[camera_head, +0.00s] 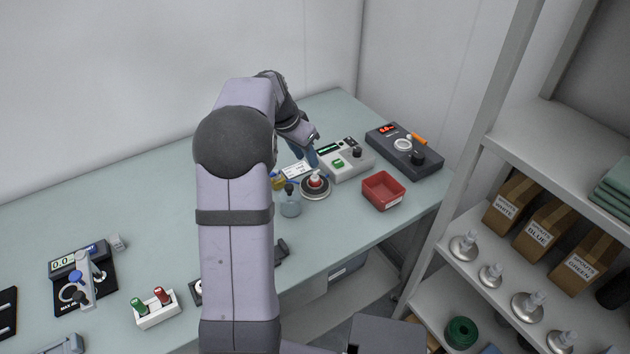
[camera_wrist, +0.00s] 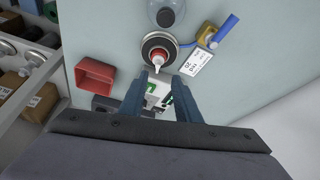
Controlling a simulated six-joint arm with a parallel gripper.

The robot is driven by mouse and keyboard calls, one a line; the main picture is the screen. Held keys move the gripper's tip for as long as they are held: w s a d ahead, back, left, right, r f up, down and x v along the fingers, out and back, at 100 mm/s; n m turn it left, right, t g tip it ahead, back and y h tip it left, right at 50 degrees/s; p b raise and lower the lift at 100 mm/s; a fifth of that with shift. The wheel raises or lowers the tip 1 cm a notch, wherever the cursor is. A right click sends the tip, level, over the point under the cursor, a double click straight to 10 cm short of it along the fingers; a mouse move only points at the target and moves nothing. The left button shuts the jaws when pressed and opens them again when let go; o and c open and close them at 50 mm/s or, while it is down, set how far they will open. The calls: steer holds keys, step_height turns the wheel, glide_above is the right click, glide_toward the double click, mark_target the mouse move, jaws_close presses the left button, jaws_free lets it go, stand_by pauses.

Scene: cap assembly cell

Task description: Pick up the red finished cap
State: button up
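The red cap (camera_head: 315,182) with a white tip sits upright on a round dark and silver stand (camera_head: 317,193). In the wrist view the red cap (camera_wrist: 158,57) shows at the upper centre, on the round stand (camera_wrist: 144,45). My gripper (camera_wrist: 160,77) is open and its two dark blue fingers are apart, with nothing held between them. The fingertips appear just short of the cap in that view. In the head view my gripper (camera_head: 312,158) hangs above and behind the stand; its finger gap is not clear there. Another red piece (camera_head: 161,296) stands in a white holder at the front left.
A grey bottle (camera_head: 290,203) stands left of the stand. A yellow container (camera_head: 278,181) and a white label card (camera_head: 296,170) are near. A grey device (camera_head: 345,163) is behind, a red bin (camera_head: 383,191) to the right.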

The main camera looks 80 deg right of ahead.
mark_target(315, 173)
steer(key=p+x, duration=0.1)
steer(key=x, duration=0.2)
steer(key=shift+s+a+f+p, duration=0.1)
steer(key=shift+f+p, duration=0.05)
steer(key=shift+p, duration=0.2)
steer(key=shift+p+x, duration=0.7)
steer(key=shift+x, duration=1.3)
steer(key=shift+a, duration=0.1)
jaws_close()
